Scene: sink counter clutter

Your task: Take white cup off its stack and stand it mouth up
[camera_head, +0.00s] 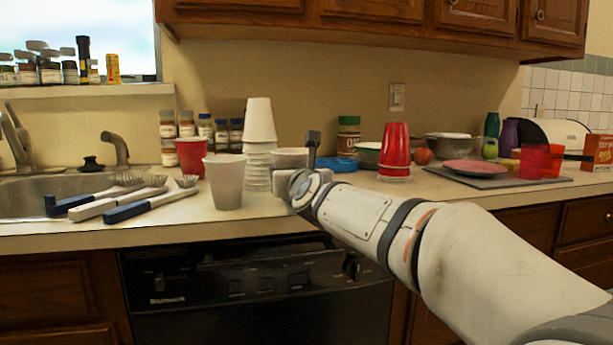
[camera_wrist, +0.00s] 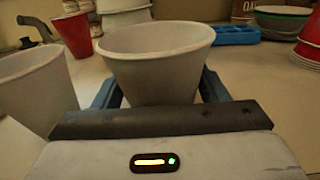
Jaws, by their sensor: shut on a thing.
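My gripper (camera_wrist: 157,90) is shut on a white cup (camera_wrist: 155,65), with one blue finger on each side of it. The held cup is mouth up and upright; it also shows in the head view (camera_head: 290,157), just right of the stack. Whether its base touches the counter is hidden behind my gripper. A stack of upside-down white cups (camera_head: 259,122) stands left of the held cup, and its lower part shows in the wrist view (camera_wrist: 126,14). Another white cup (camera_head: 226,184) stands mouth up at the front left, also seen in the wrist view (camera_wrist: 36,92).
A red cup (camera_head: 191,158) stands mouth up behind the front white cup. Several brushes (camera_head: 140,200) lie by the sink. Upside-down red cups (camera_head: 395,150), a blue container (camera_head: 336,164) and bowls (camera_head: 368,154) stand to the right. The counter's front edge is close.

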